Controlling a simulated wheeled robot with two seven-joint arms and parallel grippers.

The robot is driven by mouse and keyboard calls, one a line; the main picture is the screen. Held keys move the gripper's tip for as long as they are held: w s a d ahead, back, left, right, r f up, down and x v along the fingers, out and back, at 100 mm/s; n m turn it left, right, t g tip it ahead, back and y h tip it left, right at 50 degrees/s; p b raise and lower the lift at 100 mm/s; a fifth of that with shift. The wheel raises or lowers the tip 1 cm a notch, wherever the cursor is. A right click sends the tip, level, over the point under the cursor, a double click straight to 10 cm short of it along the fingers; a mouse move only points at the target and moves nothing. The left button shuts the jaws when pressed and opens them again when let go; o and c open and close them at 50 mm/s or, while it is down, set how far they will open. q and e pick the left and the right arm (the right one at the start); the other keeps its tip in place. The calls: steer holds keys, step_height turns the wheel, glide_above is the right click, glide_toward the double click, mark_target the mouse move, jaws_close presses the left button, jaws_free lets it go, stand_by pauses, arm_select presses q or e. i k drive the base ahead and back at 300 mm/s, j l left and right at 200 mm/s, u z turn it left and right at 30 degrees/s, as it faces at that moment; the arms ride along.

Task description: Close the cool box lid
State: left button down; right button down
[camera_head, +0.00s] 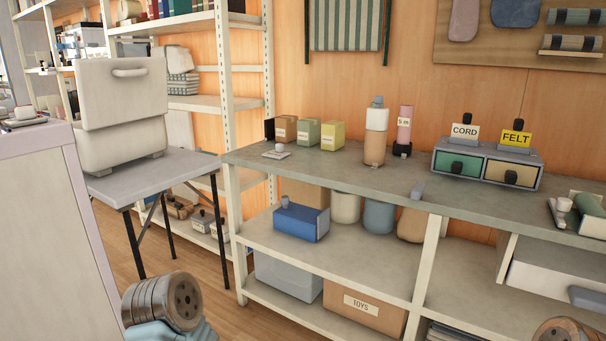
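The cool box (128,148) is a cream-white box on a grey folding table (150,180) at the left of the head view. Its lid (125,100) stands raised, roughly upright, above the body, with a pale handle (128,73) near its top edge. The inside of the box is hidden from this angle. Neither of my grippers shows in the head view. Only rounded parts of my arms show, at the bottom left and at the bottom right corner, well apart from the cool box.
A pale cabinet (45,220) stands at the left front, near the folding table. A long grey workbench (330,173) holds small boxes, bottles and a drawer unit (487,166). White shelving (230,80) rises behind the cool box. Wooden floor shows between the tables.

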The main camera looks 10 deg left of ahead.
mark_target(111, 92)
steer(key=j+u, duration=0.15)
steer(key=u, duration=0.3)
steer(key=i+j+u, duration=0.1)
steer(key=u, duration=0.3)
steer(key=i+j+u, duration=0.1)
steer(key=u, duration=1.65)
steer(key=l, duration=0.1)
